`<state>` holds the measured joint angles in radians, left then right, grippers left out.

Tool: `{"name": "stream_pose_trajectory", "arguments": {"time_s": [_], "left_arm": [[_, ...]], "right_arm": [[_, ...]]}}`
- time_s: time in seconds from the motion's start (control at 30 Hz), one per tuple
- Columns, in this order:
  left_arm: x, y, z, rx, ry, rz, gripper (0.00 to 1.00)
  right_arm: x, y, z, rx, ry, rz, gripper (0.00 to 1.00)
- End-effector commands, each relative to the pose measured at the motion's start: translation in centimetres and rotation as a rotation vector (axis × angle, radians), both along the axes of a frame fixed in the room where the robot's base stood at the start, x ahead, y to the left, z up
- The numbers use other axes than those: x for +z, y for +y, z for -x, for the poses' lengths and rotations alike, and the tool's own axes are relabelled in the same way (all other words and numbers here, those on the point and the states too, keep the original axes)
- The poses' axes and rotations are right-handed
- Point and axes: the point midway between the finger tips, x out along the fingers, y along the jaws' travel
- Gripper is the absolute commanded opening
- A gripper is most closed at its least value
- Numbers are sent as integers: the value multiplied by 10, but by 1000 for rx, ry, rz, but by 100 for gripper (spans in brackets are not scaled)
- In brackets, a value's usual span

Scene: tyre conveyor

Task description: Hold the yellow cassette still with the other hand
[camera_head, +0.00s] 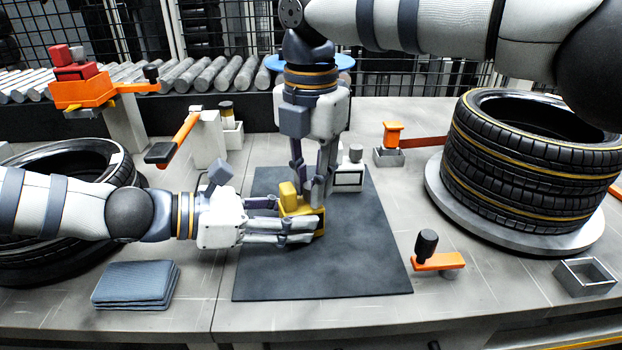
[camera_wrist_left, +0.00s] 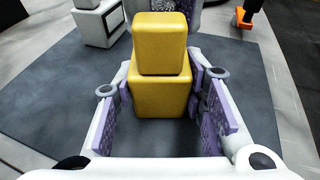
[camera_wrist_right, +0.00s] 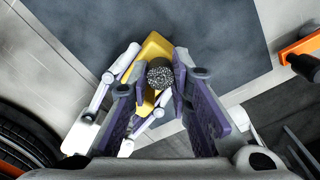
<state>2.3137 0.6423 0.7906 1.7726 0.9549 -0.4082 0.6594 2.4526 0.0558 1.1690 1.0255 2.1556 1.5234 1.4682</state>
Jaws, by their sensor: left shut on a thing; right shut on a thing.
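The yellow cassette (camera_head: 289,200) is a stepped block on the dark mat (camera_head: 330,272). My left gripper (camera_head: 297,225) comes in low from the left and is shut on the cassette; in the left wrist view the cassette (camera_wrist_left: 160,85) sits between its fingers. My right gripper (camera_head: 325,190) points down from above, right at the cassette. In the right wrist view its fingertips are shut on a dark speckled round piece (camera_wrist_right: 160,73), in front of the yellow cassette (camera_wrist_right: 150,50). Whether this piece touches the cassette I cannot tell.
Stacked tyres (camera_head: 530,160) stand on a round plate at right; another tyre (camera_head: 70,170) lies at left behind my left arm. A white block (camera_head: 350,172) stands behind the grippers. An orange lever (camera_head: 438,262), grey cloths (camera_head: 137,284) and a metal box (camera_head: 585,278) flank the mat. The mat's front is clear.

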Motion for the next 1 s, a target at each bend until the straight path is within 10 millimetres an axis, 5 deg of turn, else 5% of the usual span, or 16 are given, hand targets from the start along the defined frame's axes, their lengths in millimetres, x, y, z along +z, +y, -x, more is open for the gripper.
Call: {"name": "stream_pose_trajectory", "arguments": {"time_s": [0.2,0.23,0.3,0.63,1.0], "left_arm": [[0,0,-1,2,0,-1,13],[0,0,-1,2,0,-1,13],[0,0,-1,2,0,-1,13],[0,0,0,1,0,-1,13],[0,0,0,1,0,-1,13]], "right_arm": [[0,0,0,-1,2,-1,0],[0,0,0,-2,2,-1,26],[0,0,0,-2,1,-1,40],[3,0,0,-4,-1,-1,40],[95,1,0,-5,-3,-2,40]]}}
